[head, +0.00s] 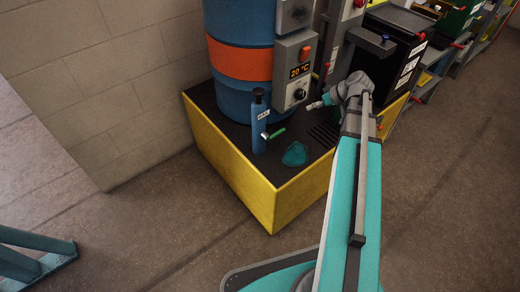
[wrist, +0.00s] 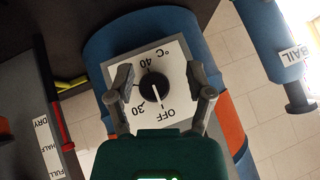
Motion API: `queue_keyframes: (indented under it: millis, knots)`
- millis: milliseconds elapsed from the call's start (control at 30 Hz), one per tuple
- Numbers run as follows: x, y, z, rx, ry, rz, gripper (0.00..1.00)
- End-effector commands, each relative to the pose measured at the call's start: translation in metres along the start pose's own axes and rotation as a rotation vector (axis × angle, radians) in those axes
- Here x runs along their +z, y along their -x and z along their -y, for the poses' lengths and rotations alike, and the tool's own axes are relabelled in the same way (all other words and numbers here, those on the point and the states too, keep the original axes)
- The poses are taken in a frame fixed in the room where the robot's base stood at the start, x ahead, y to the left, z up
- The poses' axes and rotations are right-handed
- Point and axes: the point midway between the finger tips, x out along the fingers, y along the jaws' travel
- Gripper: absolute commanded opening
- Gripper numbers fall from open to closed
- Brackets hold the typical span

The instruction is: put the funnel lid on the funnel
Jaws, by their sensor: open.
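My gripper (head: 316,105) is to the right of the grey control box on the drum in the head view. In the wrist view my gripper (wrist: 164,88) is open and empty, its fingers apart on either side of the black dial knob (wrist: 153,87). I cannot tell how far the knob is from the fingertips. A small teal piece (head: 294,154) lies on the dark top of the yellow-sided platform; I cannot tell whether it is the funnel lid. I cannot make out a funnel in either view.
The blue drum (head: 238,97) with an orange band and control box (head: 293,70) stands on the platform (head: 233,163). A blue cylinder (head: 258,125) and green-handled part (head: 276,133) stand before it. Black and grey equipment (head: 398,62) is at right.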

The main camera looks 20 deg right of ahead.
Motion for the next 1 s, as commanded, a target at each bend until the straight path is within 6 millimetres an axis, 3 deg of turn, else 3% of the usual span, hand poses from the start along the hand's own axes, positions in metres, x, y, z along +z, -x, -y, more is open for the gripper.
queue_keyframes:
  millis: [100, 400, 1000]
  knots:
    - [0.006, -0.022, 0.034, 0.002, -0.034, 0.090, 0.68]
    - [0.024, -0.063, 0.102, 0.067, -0.122, 0.292, 0.68]
    - [0.065, -0.096, 0.199, 0.305, -0.232, 0.530, 0.68]
